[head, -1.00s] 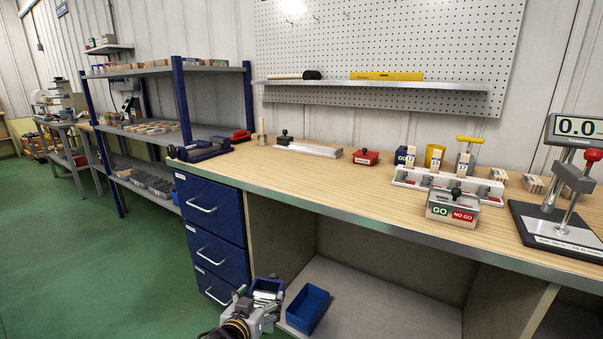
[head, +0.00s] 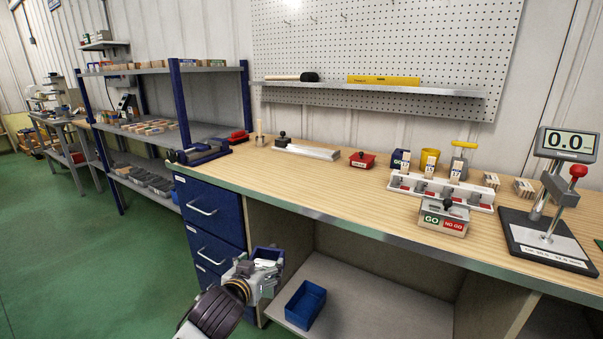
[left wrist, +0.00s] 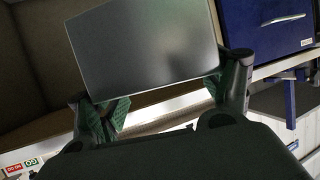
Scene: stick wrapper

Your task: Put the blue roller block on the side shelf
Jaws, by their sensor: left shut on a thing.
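My left gripper (head: 258,272) is in front of the bench's drawer unit, below the worktop. It is shut on the blue roller block (head: 268,252), which shows blue sides with a pale part between them. In the left wrist view a smooth grey face of the block (left wrist: 145,45) fills the space between the green-padded fingers (left wrist: 165,100). The side shelf (head: 150,133) is a rack with blue posts and grey boards at the left, well away from my gripper. My right gripper is not in view.
The wooden bench (head: 330,182) carries a blue fixture (head: 203,151) at its left end, a GO/NO GO block (head: 443,218) and a gauge stand (head: 548,215). A blue bin (head: 306,303) sits on the lower board. Small goods occupy the rack's boards. Green floor lies open at left.

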